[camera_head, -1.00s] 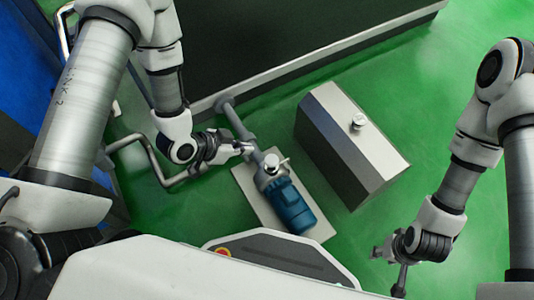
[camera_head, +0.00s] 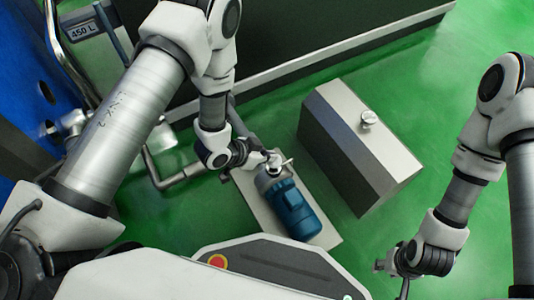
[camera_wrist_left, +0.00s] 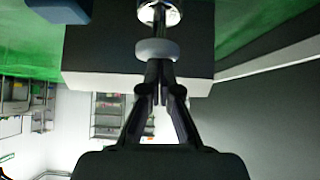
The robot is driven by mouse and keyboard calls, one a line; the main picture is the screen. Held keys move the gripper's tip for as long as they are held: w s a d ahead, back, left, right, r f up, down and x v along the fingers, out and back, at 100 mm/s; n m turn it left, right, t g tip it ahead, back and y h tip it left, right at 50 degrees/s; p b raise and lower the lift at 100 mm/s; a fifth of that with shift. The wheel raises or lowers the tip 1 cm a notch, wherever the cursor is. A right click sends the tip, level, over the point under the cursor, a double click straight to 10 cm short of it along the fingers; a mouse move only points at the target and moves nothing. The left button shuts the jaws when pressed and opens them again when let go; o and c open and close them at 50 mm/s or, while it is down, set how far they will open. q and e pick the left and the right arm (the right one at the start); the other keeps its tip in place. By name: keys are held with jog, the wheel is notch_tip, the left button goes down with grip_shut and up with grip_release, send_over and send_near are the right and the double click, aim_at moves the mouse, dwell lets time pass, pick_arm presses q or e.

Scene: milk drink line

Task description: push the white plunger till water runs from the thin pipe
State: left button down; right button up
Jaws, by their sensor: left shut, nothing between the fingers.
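My left gripper (camera_head: 262,158) is shut and empty, at the silver head (camera_head: 275,166) of the pump with the blue motor (camera_head: 296,210). In the left wrist view, its closed fingertips (camera_wrist_left: 160,66) point at a pale round disc (camera_wrist_left: 157,50), which looks like the white plunger. They overlap its near edge; I cannot tell if they touch. A shiny silver part (camera_wrist_left: 160,10) lies just beyond the disc. In the head view the arm and gripper partly hide this spot. I cannot pick out the thin pipe or any running water. My right gripper (camera_head: 388,262) hangs at the lower right, its fingers unclear.
The pump stands on a pale base plate (camera_head: 250,205). A grey box (camera_head: 355,150) with a silver knob (camera_head: 369,118) stands to its right. A large dark tank (camera_head: 300,35) is behind. A bent grey pipe (camera_head: 165,180) runs at left. Green floor is clear at right.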

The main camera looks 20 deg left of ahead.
pick_arm(q)
jog(key=shift+f, duration=1.35)
jog(key=shift+s, duration=0.1)
jog(key=shift+s+f, duration=0.15)
dwell(0.3)
jog(key=r+p, duration=0.4)
jog(key=r, duration=0.1)
jog(key=shift+w+p, duration=0.25)
jog(key=shift+p, duration=0.1)
jog(key=p+v, duration=0.4)
jog(key=v, duration=0.5)
jog(key=shift+s+a, duration=0.2)
jog(key=shift+a, duration=0.1)
